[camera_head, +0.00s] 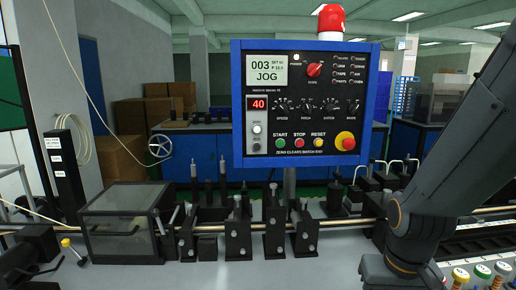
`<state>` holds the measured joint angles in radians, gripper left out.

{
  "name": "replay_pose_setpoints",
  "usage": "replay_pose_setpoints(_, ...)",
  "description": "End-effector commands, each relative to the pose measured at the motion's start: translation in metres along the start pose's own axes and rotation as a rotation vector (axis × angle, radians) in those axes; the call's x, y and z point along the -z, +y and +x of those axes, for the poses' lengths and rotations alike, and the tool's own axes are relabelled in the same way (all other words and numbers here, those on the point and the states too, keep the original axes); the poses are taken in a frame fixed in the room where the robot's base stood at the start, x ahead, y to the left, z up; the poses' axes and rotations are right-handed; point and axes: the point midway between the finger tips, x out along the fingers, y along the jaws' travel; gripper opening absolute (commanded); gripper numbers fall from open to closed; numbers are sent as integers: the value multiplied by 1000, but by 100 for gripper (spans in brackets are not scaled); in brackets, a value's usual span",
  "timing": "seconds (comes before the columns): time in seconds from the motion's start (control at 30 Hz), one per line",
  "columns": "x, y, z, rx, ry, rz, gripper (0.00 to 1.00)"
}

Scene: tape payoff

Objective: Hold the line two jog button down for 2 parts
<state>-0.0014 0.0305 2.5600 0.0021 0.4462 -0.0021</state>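A blue-framed control panel (310,105) stands upright in the middle. Its screen (267,71) reads 003 and JOG, with small text beside that I cannot read surely. A red display (257,104) reads 40. Below it are a white button (257,129) and a dark button (257,146), labels too small to read. Green START (280,143), red STOP (297,143) and yellow RESET (317,143) buttons sit along the bottom. I cannot pick out a line two jog button by label. My arm (440,170) comes down at the right; my gripper does not show.
A red mushroom button (345,141) is on the panel's lower right, with a red beacon (331,18) above. Several colour-capped round pieces (482,272) sit at the bottom right. A clear-lidded box (125,218) and black clamps (238,235) line the bench.

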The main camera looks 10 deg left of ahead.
Motion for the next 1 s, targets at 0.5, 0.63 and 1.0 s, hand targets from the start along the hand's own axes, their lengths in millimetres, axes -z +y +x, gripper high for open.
replay_pose_setpoints(0.5, 0, 0, 0, 0, 0, 0, 0)
replay_pose_setpoints(0.63, 0, 0, 0, 0, 0, 0, 0)
replay_pose_setpoints(1.0, 0, 0, 0, 0, 0, 0, 0)
